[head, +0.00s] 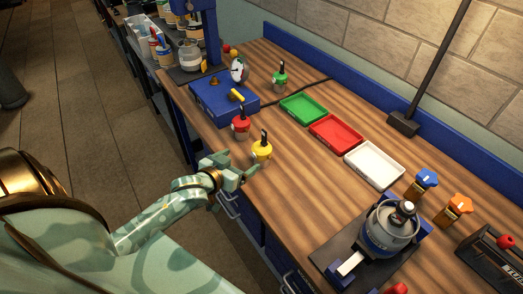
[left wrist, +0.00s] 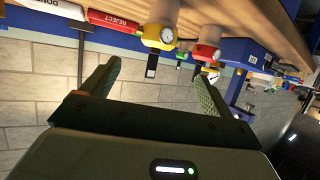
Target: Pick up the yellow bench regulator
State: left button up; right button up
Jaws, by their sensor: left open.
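The yellow bench regulator (head: 262,151) stands upright on the wooden bench near its front edge, with a dark stem on top. In the left wrist view the yellow regulator (left wrist: 158,38) appears upside down with a round dial, ahead of the jaws. My left gripper (head: 245,173) is open and empty, just in front of the yellow regulator and apart from it. Its two fingers (left wrist: 152,85) show spread in the left wrist view. My right gripper is not in view.
A red regulator (head: 241,126) stands close behind left of the yellow one, beside the blue box (head: 224,99). A green regulator (head: 280,80) is farther back. Green (head: 303,108), red (head: 335,133) and white (head: 374,166) trays lie to the right. A scale with a canister (head: 388,232) stands nearer.

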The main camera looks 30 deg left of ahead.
aim_at(262, 149)
pick_arm(q)
jog(key=b+x, duration=0.1)
jog(key=x, duration=0.7)
jog(key=shift+w+f, duration=0.1)
jog(key=shift+f, duration=0.1)
jog(key=x, duration=0.1)
jog(key=b+x, duration=0.1)
jog(key=x, duration=0.1)
jog(key=b+x, duration=0.1)
jog(key=shift+w+d+f, duration=0.2)
jog(key=shift+d+f, duration=0.05)
jog(key=shift+f, duration=0.05)
jog(key=shift+w+f, duration=0.1)
jog(key=shift+w, duration=0.3)
jog(key=shift+s, duration=0.1)
jog(key=shift+c, duration=0.7)
jog(key=c, duration=1.2)
